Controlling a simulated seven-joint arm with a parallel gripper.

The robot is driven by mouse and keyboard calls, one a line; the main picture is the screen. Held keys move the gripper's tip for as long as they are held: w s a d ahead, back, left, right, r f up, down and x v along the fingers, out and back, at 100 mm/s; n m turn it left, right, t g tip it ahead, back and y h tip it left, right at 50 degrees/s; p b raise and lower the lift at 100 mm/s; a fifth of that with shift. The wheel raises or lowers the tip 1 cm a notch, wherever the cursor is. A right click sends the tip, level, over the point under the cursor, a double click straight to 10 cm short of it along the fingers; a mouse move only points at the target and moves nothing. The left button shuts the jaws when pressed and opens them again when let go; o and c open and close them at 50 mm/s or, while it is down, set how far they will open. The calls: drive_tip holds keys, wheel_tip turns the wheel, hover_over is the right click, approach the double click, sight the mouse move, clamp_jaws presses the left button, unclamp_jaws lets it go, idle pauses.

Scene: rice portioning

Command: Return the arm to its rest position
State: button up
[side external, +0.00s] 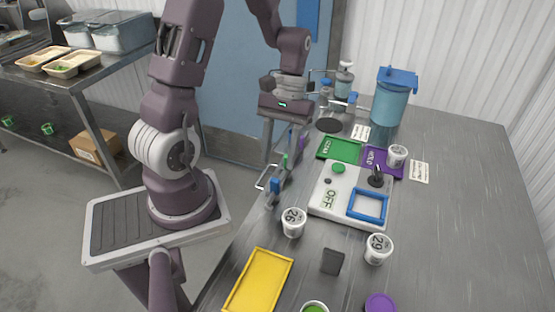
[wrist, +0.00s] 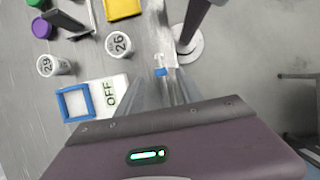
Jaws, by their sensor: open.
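My gripper (side external: 280,150) hangs fingers down from my raised arm, near the left edge of the table, left of the green tray. It is open and I see nothing held in it. In the wrist view the gripper body fills the bottom and its fingers look blurred. No object is clearly touching the fingers, though clips at the table edge lie behind them in the picture.
A white panel reading OFF (side external: 325,205) has a blue frame (side external: 368,207). Cups 26 (side external: 293,223) and 29 (side external: 378,249) stand nearby. Green tray (side external: 340,150), purple tray (side external: 374,170), blue bucket (side external: 391,100) and yellow tray (side external: 258,284) share the table. Its right side is clear.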

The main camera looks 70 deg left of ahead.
drive_tip(key=s+d+r+m+t+y, duration=0.1)
drive_tip(key=s+d+r+m+t, duration=0.2)
drive_tip(key=r, duration=0.5)
drive_tip(key=s+d+r+m+t+y, duration=0.2)
drive_tip(key=s+d+r+m+t, duration=0.2)
drive_tip(key=r, duration=0.5)
drive_tip(key=d+m+t, duration=0.1)
drive_tip(key=d+m, duration=0.1)
drive_tip(key=d, duration=0.1)
drive_tip(key=shift+s+d+r+t, duration=0.15)
drive_tip(key=shift+d+t, duration=0.25)
idle(1.4)
